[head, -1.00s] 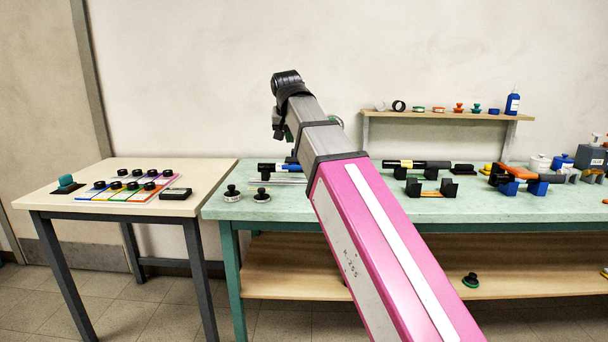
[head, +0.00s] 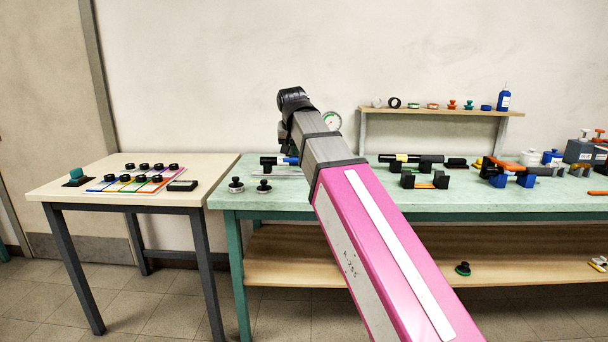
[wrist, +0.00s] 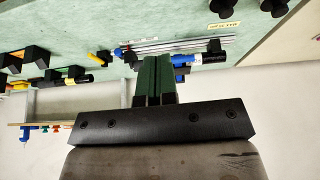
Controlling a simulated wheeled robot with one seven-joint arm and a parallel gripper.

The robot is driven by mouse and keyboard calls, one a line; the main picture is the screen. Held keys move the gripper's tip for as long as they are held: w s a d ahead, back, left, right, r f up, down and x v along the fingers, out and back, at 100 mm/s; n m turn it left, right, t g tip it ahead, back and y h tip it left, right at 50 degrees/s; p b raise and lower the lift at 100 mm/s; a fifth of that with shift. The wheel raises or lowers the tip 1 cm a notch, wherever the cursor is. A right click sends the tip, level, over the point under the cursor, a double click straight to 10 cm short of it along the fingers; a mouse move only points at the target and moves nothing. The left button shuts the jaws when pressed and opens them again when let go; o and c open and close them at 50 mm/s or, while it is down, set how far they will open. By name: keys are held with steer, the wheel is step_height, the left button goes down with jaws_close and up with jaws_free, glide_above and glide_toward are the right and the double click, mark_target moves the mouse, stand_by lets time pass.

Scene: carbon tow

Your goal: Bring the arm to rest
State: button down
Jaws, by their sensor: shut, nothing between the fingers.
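My arm, pink with a grey and black wrist, reaches up across the middle of the head view and is raised in front of the green workbench (head: 300,201). In the wrist view my gripper (wrist: 153,62) is shut, its two dark green fingers side by side with nothing between them. Behind the fingers show thin grey rods and a blue-and-black tool on the bench. The fingers appear apart from these things. In the head view the fingers are mostly hidden by the wrist.
A cream table (head: 75,187) with coloured strips and black knobs stands at left. Two black knobs (head: 236,185) sit near the bench's left edge. Holders and tubs stand at right. A wall shelf (head: 440,111) carries small items.

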steer(key=d+f+g, duration=0.1)
steer(key=d+f, duration=0.2)
steer(key=f, duration=0.5)
steer(key=d+f, duration=0.3)
steer(key=f, duration=0.4)
steer(key=s+d+f+g, duration=0.1)
steer(key=s+d+f, duration=0.3)
steer(key=f, duration=0.7)
steer(key=s+d+f+g, duration=0.1)
steer(key=s+d+f, duration=0.4)
steer(key=f, duration=0.6)
steer(key=s+d+f+g, duration=0.2)
steer(key=s+d+f, duration=0.2)
steer(key=f, duration=0.7)
steer(key=d, duration=0.2)
steer(key=shift+s+d+f, duration=0.25)
steer(key=shift+d, duration=0.15)
